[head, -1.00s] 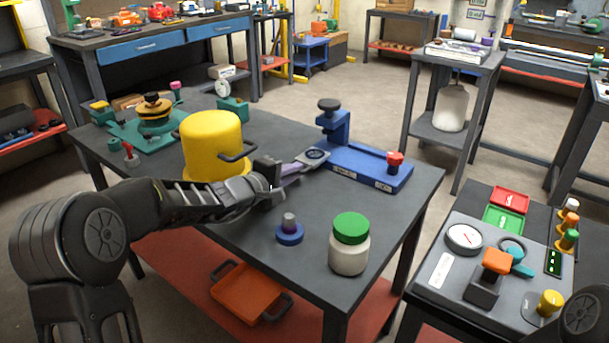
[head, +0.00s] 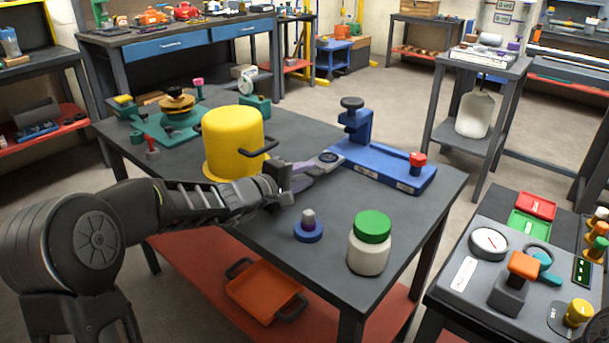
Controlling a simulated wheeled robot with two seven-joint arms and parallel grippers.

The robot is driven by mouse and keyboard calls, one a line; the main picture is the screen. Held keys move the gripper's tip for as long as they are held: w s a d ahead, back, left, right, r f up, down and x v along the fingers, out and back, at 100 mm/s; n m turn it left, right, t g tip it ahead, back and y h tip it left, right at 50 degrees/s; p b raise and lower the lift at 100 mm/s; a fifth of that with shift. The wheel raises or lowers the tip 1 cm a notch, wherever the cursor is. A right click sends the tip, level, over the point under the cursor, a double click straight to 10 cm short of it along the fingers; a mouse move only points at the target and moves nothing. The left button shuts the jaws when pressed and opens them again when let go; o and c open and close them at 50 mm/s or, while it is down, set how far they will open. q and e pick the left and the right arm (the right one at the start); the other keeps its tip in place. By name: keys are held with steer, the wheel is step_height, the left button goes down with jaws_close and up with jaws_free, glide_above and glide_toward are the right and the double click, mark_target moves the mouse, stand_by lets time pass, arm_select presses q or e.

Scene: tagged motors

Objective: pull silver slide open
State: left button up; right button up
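My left gripper (head: 288,179) reaches in from the left, low over the table beside the yellow pot (head: 232,140). At its tip is a flat grey-purple piece with a silver, dark-centred round end (head: 329,157), likely the silver slide. This end meets or overlaps the left end of the blue fixture's base (head: 375,168); I cannot tell which. The fingers blend with the piece, so their grip on it is unclear. My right gripper is out of view.
A white jar with a green lid (head: 370,243) and a blue-based knob (head: 308,228) stand near the table's front edge. A teal fixture (head: 170,121) is behind the pot. A control panel (head: 505,272) stands at the right. The right-front tabletop is mostly bare.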

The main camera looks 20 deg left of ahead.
arm_select(q)
steer(key=shift+s, duration=0.1)
steer(key=v, duration=0.7)
steer(key=shift+s+a+r, duration=0.1)
steer(key=shift+s, duration=0.2)
